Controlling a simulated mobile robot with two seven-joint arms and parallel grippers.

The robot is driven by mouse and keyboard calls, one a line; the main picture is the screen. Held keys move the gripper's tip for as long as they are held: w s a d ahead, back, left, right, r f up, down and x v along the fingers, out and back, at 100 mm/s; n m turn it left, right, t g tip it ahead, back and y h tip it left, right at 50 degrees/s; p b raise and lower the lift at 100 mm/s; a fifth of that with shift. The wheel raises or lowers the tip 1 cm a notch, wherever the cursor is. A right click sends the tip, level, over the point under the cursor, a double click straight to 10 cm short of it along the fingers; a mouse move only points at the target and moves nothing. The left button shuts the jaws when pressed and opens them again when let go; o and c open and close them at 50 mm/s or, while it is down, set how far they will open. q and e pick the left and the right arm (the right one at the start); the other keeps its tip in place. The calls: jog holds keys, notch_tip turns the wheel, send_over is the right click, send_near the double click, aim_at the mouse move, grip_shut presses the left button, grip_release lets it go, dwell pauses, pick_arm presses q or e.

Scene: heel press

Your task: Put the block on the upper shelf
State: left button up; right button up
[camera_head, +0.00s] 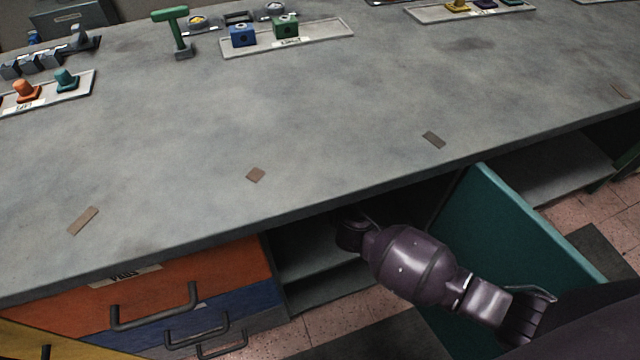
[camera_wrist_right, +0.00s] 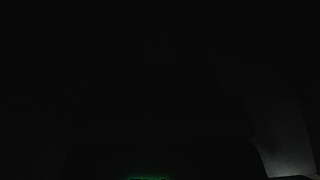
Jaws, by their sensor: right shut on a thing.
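My right arm comes in from the lower right in the head view and reaches into the open cabinet under the counter. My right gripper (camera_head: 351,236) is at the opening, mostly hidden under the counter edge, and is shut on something. The upper shelf (camera_head: 305,252) shows as a grey board left of the gripper. The right wrist view is nearly black. A faint green edge (camera_wrist_right: 148,178) at its bottom may be the block, but I cannot make out its shape. Whether it touches the shelf is hidden. My left gripper is out of view.
The open teal door (camera_head: 530,235) stands right of my arm. Orange (camera_head: 215,268) and blue (camera_head: 240,310) drawers with dark handles are left of the opening. The countertop (camera_head: 320,110) overhangs the cabinet. A white tray (camera_head: 330,32) with small blocks lies at the back.

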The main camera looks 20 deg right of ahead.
jog(key=f+b, duration=0.1)
jog(key=f, duration=0.1)
jog(key=f+b, duration=0.1)
jog(key=f, duration=0.1)
jog(key=f+b, duration=0.1)
jog(key=f, duration=0.1)
jog(key=shift+s, duration=0.35)
jog(key=shift+w+f, duration=0.15)
jog(key=shift+f, duration=0.1)
notch_tip(320, 180, down, 3)
jog(key=shift+b, duration=1.15)
jog(key=shift+f, duration=0.3)
jog(key=shift+b, duration=0.3)
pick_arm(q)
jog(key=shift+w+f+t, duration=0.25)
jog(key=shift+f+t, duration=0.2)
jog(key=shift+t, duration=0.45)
pick_arm(e)
jog(key=shift+w+r, duration=0.15)
jog(key=shift+r, duration=0.05)
jog(key=shift+f, duration=0.1)
jog(key=shift+f, duration=0.15)
jog(key=o, duration=1.1)
jog(key=shift+c, duration=0.2)
